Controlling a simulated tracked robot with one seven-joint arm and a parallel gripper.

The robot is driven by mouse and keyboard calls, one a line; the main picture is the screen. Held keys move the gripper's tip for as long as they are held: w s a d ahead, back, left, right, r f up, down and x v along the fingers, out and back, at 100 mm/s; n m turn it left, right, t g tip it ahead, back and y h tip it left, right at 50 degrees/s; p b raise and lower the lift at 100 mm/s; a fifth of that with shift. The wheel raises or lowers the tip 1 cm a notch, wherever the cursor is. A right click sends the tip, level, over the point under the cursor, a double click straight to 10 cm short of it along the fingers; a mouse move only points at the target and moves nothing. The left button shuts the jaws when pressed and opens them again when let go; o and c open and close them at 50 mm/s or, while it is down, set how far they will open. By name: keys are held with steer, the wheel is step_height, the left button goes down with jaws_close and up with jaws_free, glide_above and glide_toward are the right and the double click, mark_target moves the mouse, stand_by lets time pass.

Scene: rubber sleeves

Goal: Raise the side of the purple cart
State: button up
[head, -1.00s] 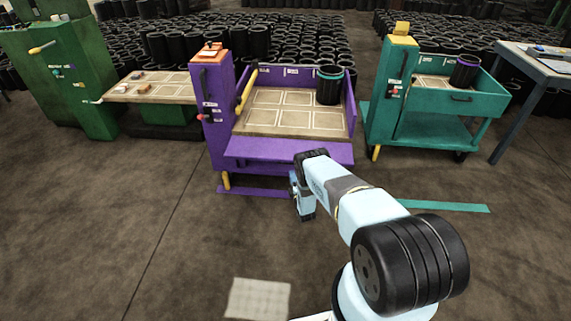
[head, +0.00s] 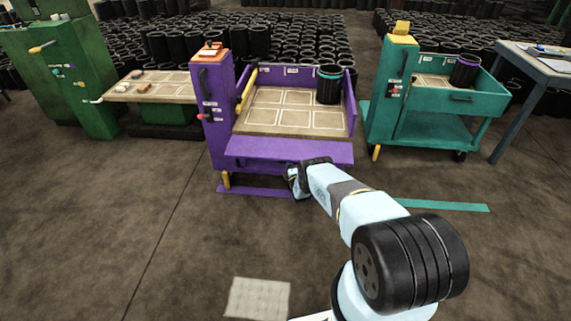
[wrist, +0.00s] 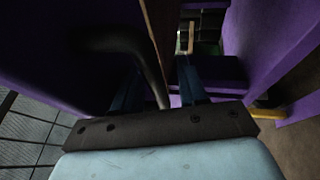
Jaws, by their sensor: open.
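The purple cart (head: 219,125) stands ahead of me. Its front side (head: 285,151) is folded down and sticks out toward me below the bed. My gripper (head: 293,184) is at the lower right of this side, low and close to the cart; its fingers are hard to make out in the head view. In the wrist view my gripper (wrist: 160,88) is open against purple surfaces. A dark bent bar (wrist: 125,42), which looks like a handle, runs down between the fingers. I cannot tell whether a finger touches it.
A black sleeve with a teal band (head: 329,88) stands in the cart bed's back right corner. A yellow-handled lever (head: 247,88) is at the bed's left. A teal cart (head: 436,120) stands to the right, a green machine (head: 70,85) to the left. The floor in front is clear.

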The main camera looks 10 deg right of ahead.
jaws_close()
stand_by(0.4)
